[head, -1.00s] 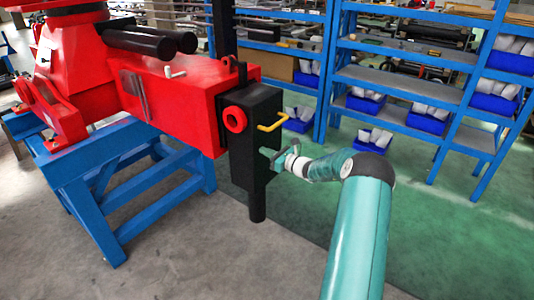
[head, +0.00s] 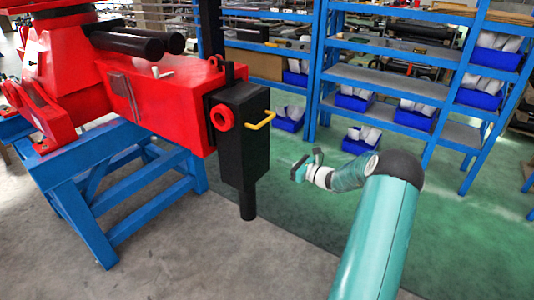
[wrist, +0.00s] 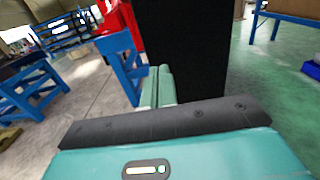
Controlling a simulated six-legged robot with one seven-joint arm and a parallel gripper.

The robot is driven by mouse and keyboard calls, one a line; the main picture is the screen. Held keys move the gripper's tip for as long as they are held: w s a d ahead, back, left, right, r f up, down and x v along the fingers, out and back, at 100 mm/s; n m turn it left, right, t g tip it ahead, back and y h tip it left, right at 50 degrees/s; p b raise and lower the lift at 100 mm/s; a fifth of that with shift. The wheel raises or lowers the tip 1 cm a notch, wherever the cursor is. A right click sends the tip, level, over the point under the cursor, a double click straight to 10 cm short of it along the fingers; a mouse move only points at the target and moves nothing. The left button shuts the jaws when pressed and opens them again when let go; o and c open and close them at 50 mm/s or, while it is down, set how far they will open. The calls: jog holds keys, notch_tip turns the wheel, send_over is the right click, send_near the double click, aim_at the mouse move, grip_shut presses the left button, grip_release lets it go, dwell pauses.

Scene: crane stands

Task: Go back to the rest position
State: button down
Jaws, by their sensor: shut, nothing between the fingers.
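My gripper (head: 298,170) is at the end of my teal arm, right of the black box-shaped housing (head: 243,140) of the red crane part. A gap of floor shows between them in the head view. In the wrist view, my gripper's fingers (wrist: 158,87) lie together, shut and empty, with the black housing (wrist: 185,50) close ahead and to the right. A yellow handle (head: 262,121) sticks out from the housing's side, above and left of my gripper.
The red crane body (head: 150,90) rests on a blue stand (head: 130,185) at left. Blue shelves (head: 385,75) with blue bins (head: 415,115) stand behind. Green and grey floor (head: 300,240) is open below and right of the housing.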

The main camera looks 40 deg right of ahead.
jog(key=shift+s, duration=0.1)
jog(key=s+a+r+n+g+y, duration=0.15)
jog(key=a+r+n+g, duration=0.3)
jog(key=a, duration=0.55)
jog(key=s+a+r+n+g, duration=0.25)
jog(key=a+n, duration=0.35)
jog(key=a, duration=0.4)
jog(key=s+a+r+n+g+y, duration=0.15)
jog(key=a+r+n+g, duration=0.3)
jog(key=a, duration=0.45)
jog(key=s+a+r+n+h, duration=0.2)
jog(key=s+n, duration=0.3)
jog(key=s, duration=0.3)
jog(key=s+a+r+n+h, duration=0.2)
jog(key=s+a+n+h, duration=0.2)
jog(key=s, duration=0.5)
jog(key=s+a+r+n+h, duration=0.2)
jog(key=s+a+n+h, duration=0.1)
jog(key=s+n, duration=0.5)
jog(key=shift+s+a+r, duration=0.25)
jog(key=shift+a+r, duration=0.1)
jog(key=shift+a, duration=0.35)
